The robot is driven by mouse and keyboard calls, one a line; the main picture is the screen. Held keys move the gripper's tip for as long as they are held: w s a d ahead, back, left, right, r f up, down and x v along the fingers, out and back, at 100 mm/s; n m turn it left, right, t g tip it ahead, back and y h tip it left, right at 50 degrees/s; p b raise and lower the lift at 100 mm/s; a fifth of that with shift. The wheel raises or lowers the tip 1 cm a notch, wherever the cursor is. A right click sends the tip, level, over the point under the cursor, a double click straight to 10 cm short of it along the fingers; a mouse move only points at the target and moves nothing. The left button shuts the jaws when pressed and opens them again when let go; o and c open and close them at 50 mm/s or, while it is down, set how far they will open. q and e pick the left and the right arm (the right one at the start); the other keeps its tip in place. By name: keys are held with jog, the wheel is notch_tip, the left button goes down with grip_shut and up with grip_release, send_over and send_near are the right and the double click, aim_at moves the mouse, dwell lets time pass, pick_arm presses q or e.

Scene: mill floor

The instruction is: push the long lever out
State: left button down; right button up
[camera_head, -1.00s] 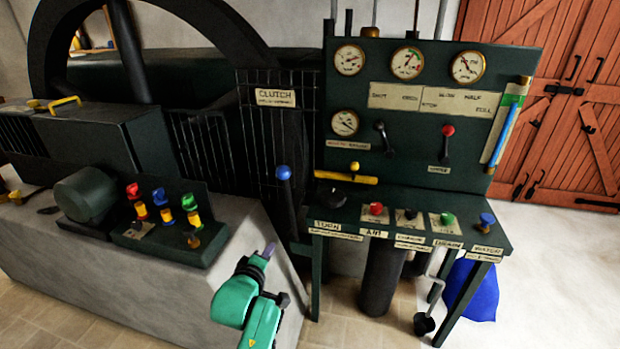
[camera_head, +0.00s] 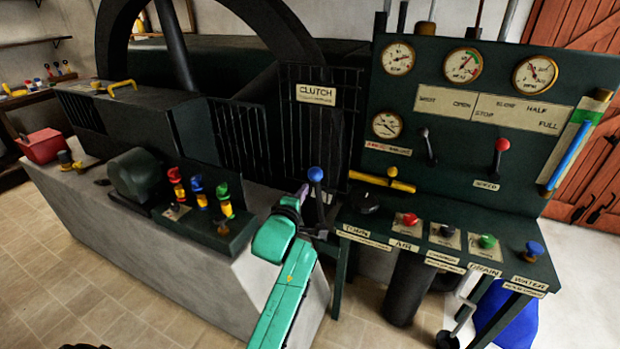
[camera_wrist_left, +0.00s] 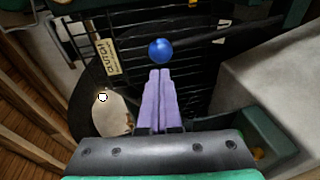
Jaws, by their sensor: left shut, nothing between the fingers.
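The long lever is dark with a blue ball knob (camera_head: 315,174) and stands upright below the CLUTCH sign (camera_head: 317,94). Its lower part is partly hidden behind my left arm in the head view. My left gripper (camera_head: 303,190) is shut and empty, with its purple fingertips just left of the lever, close below the knob. In the left wrist view the shut fingers (camera_wrist_left: 160,74) point at the blue knob (camera_wrist_left: 161,50), which shows just past their tips. I cannot tell whether they touch the lever. My right gripper is not in view.
A control desk (camera_head: 380,225) with several coloured knobs stands right of the lever, below a gauge panel (camera_head: 470,140). A stone plinth (camera_head: 130,220) with three coloured valves (camera_head: 198,190) lies to the left. Black bars (camera_head: 265,140) stand behind. Tiled floor is free at lower left.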

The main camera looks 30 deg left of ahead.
aim_at(313, 176)
pick_arm(q)
jog(key=p+x, duration=0.1)
jog(key=x, duration=0.6)
